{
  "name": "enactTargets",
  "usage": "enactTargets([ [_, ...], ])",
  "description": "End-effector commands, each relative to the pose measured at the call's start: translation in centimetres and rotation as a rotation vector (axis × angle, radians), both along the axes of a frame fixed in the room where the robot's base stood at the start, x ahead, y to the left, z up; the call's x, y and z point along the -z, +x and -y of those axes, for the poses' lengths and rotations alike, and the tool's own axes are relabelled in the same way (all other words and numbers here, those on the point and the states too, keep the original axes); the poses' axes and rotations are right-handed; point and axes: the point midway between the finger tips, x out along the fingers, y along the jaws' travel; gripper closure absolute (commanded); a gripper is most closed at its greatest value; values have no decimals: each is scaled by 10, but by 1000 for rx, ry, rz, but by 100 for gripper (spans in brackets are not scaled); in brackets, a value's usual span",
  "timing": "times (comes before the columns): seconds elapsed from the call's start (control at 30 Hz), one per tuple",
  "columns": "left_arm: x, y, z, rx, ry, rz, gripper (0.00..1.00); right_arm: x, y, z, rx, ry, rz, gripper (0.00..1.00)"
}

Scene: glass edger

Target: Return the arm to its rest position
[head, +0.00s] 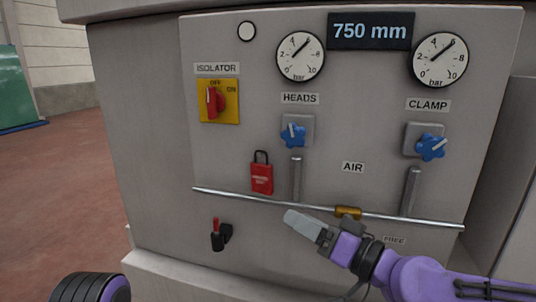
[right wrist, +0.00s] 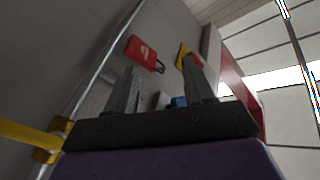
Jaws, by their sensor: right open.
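My right gripper (head: 302,225) is in front of the lower part of the grey machine panel, just below the horizontal pipe. In the right wrist view its two fingers (right wrist: 165,88) stand apart with nothing between them in their grip. My purple right arm comes in from the lower right. A black and purple part of my own body shows at the bottom left of the head view. My left gripper is not seen.
The panel (head: 330,185) carries a red isolator knob (head: 214,101), blue knobs for heads (head: 293,135) and clamp (head: 430,147), a red padlock (head: 262,178), a red-handled lever (head: 217,234) and a projecting pipe (head: 245,198). Free floor (head: 60,190) lies left.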

Motion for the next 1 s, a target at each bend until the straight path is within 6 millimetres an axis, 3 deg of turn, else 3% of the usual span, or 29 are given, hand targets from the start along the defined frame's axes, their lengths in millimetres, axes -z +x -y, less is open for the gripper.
enactTargets([
  [0.17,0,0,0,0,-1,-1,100,75,7,-5,86,83,-282,47],
  [0.27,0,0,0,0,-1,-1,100,131,5,-3,158,108,-455,47],
  [0.37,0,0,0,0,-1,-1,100,204,-9,4,266,104,-655,47],
  [0.5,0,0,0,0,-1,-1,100,318,-54,37,483,28,-924,47],
  [0.57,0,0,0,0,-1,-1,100,361,-81,58,585,-31,-1010,47],
  [0.6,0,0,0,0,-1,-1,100,387,-101,76,655,-78,-1060,47],
  [0.7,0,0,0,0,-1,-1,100,439,-156,127,818,-240,-1143,47],
  [0.8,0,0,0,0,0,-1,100,469,-209,179,929,-440,-1171,47],
  [0.9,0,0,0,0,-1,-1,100,483,-251,218,949,-643,-1177,47],
  [1.0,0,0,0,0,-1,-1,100,491,-276,235,915,-775,-1178,47],
])
